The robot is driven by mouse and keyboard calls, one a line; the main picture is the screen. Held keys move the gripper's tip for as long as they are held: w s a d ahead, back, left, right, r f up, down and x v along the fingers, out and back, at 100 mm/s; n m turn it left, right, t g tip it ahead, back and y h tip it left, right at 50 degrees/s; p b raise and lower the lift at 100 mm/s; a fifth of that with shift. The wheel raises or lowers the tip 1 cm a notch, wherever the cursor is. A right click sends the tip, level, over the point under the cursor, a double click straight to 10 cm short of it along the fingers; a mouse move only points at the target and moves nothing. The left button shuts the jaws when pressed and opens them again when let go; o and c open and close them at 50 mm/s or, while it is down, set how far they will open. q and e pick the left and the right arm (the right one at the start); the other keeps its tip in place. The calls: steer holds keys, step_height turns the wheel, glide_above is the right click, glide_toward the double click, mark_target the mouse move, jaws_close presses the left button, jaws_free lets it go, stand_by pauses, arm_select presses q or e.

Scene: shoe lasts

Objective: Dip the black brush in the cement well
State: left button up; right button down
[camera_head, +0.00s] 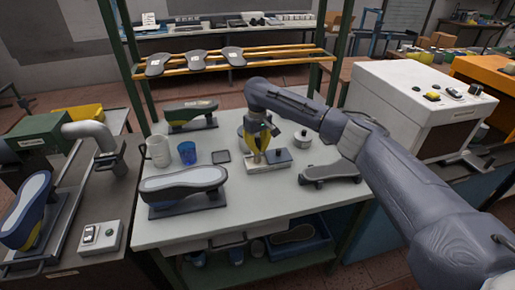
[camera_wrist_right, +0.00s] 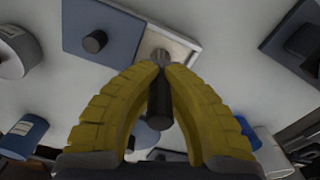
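My right gripper (camera_head: 257,155) points down over the cement well (camera_head: 266,168) in the middle of the white table. In the right wrist view, its yellow fingers (camera_wrist_right: 160,66) close around the black brush (camera_wrist_right: 160,105). The brush's dark handle end faces the camera, and its far end points down at the pale opening of the well (camera_wrist_right: 184,47). I cannot tell whether the bristles touch the cement. A blue-grey plate with a black knob (camera_wrist_right: 96,42) lies beside the opening. My left gripper is not in view.
A shoe last (camera_head: 183,186) sits at front left.

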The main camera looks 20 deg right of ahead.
mark_target(258, 136)
steer(key=shift+f, duration=0.55)
stand_by(1.4)
steer(key=shift+r, duration=3.55)
